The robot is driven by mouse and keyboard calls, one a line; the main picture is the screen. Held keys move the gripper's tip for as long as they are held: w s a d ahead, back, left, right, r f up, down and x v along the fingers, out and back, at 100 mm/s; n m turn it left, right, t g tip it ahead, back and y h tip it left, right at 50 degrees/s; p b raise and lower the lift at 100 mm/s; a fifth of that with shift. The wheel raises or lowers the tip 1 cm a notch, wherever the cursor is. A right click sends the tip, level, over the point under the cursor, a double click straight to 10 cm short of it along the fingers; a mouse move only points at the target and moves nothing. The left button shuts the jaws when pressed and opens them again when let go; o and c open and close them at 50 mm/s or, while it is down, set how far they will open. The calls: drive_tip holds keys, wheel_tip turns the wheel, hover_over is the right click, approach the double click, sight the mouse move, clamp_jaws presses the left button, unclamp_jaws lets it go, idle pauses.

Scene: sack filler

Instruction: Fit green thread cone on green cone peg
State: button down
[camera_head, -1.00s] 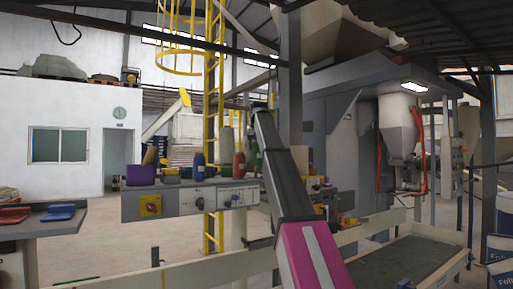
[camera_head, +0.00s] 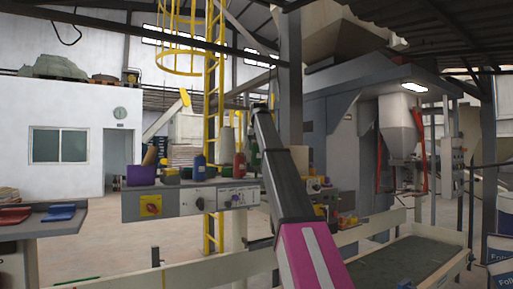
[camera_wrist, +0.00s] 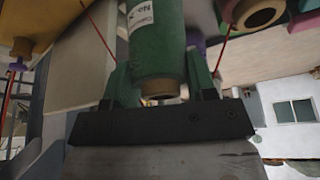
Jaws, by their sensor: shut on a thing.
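A green thread cone (camera_wrist: 157,42) with a white label and a tan core end is between the two green fingers of my gripper (camera_wrist: 160,80) in the wrist view. My gripper is shut on it, with the tan end toward the gripper's dark palm. In the head view, a green shape (camera_head: 254,158) shows beside my dark arm link, mostly hidden; I cannot tell if it is the held cone. I cannot make out the green cone peg in either view.
A grey control panel (camera_head: 172,203) carries a purple bin (camera_head: 141,175), a blue cone (camera_head: 199,168), a red cone (camera_head: 239,167) and a pale cone (camera_head: 225,147) close together. In the wrist view, another tan-cored cone (camera_wrist: 262,14) is near the held cone. A conveyor (camera_head: 405,262) lies at right.

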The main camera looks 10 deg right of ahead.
drive_tip(key=shift+w, duration=0.75)
idle(0.4)
drive_tip(key=shift+f, duration=2.35)
drive_tip(key=shift+c, duration=1.8)
unclamp_jaws()
drive_tip(key=v, duration=1.1)
